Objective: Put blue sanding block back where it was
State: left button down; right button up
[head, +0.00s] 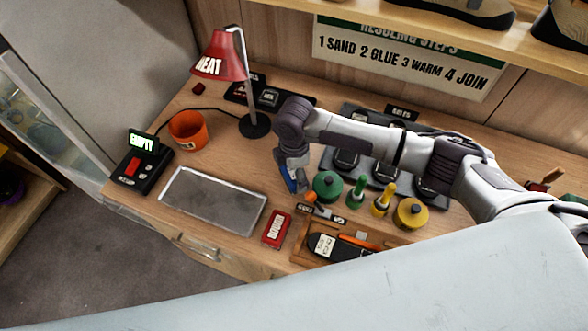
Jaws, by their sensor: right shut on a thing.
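The blue sanding block (287,184) is in my right gripper (294,178), which points down over the middle of the workbench. The gripper is shut on the block, and its fingers and wrist hide part of it. The block looks tilted, beside the green round container (327,185). I cannot tell whether its lower end touches the bench. My left gripper is not in view.
A grey tray (213,200) and a red block (276,229) lie at the front. Green and yellow bottles (381,200), a yellow container (410,213) and a wooden tray (303,246) crowd the right. A red lamp (219,57) and orange cup (188,130) stand left.

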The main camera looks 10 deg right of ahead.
jog(key=shift+f, duration=0.2)
jog(key=o, duration=0.9)
jog(key=shift+r, duration=0.5)
notch_tip(320, 180, up, 11)
jog(key=b, duration=0.3)
jog(key=shift+r, duration=0.2)
